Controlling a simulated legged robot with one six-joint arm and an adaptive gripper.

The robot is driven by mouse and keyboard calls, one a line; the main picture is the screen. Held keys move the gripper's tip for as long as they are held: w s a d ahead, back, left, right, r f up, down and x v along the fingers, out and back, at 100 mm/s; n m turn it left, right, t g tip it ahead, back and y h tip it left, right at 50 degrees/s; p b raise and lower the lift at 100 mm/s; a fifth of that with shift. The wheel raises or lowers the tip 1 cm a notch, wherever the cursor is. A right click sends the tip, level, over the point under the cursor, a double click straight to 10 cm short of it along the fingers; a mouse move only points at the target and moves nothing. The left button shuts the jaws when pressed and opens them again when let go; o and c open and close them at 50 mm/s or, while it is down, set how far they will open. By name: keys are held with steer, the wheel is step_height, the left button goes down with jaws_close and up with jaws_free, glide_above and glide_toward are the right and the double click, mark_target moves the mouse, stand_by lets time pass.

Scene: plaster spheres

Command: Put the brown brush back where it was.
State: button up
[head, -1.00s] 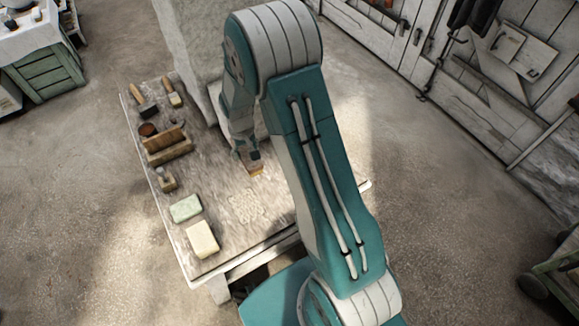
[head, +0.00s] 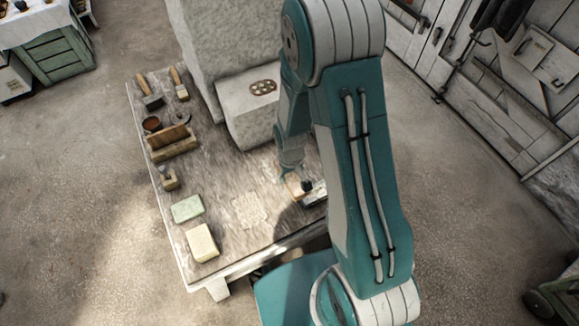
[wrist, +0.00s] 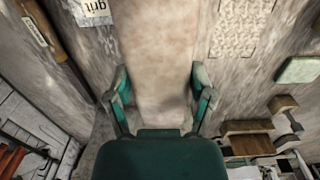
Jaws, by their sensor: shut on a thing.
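My gripper (head: 290,172) is low over the right part of the worktable (head: 225,165), left of my large arm link. In the wrist view, its two teal fingers (wrist: 163,92) are closed against the sides of a pale tan, broad piece (wrist: 155,45), which I take to be the brown brush. In the head view only a small orange-brown part of the brush (head: 293,187) shows below the gripper. Its bristles are not clear, and I cannot tell whether it touches the table.
A dark object (head: 309,185) lies just right of the gripper. A pale textured square (head: 248,210) lies to its left. Farther left are a green block (head: 187,208), a cream block (head: 201,243) and a wooden box (head: 171,148). A large plaster block (head: 250,115) stands behind.

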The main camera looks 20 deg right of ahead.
steer(key=w+d+f, duration=0.1)
steer(key=w+f, duration=0.1)
steer(key=w+d+f, duration=0.1)
steer(key=w+f, duration=0.1)
steer(key=w, duration=0.1)
steer(key=w+f, duration=0.2)
steer(key=w, duration=0.1)
steer(key=shift+w+d+f, duration=0.1)
steer(key=shift+d+f, duration=0.25)
steer(key=shift+d, duration=0.05)
steer(key=shift+w+a+f, duration=0.35)
steer(key=shift+w+f, duration=0.05)
step_height(320, 180, down, 3)
steer(key=shift+w+f, duration=0.1)
steer(key=shift+w, duration=0.05)
steer(key=shift+d+f, duration=0.1)
steer(key=shift+d, duration=0.15)
steer(key=shift+f, duration=0.1)
steer(key=o, duration=0.9)
steer(key=shift+a, duration=0.1)
steer(key=shift+o, duration=0.2)
steer(key=shift+a, duration=0.15)
